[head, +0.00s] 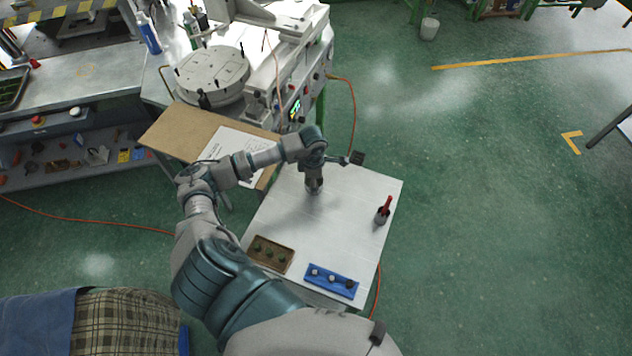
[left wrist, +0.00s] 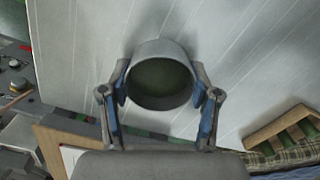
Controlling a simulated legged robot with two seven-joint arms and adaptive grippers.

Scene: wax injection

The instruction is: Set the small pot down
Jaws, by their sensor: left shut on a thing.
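The small pot (left wrist: 163,78) is a grey, round cup with a dark green inside. In the left wrist view it sits between the two fingers of my left gripper (left wrist: 160,92), which is shut on it. In the head view my left gripper (head: 314,184) points down over the upper middle part of the pale table (head: 345,220). There the pot is mostly hidden by the gripper, and I cannot tell whether its base touches the table top. My right gripper is not in view.
A brown tray (head: 289,263) with dark green pieces and a blue tray (head: 345,293) with several round knobs lie at the table's front edge. A small container with a red-handled tool (head: 387,204) stands near the right edge. The table's middle is clear. A machine (head: 300,75) stands behind.

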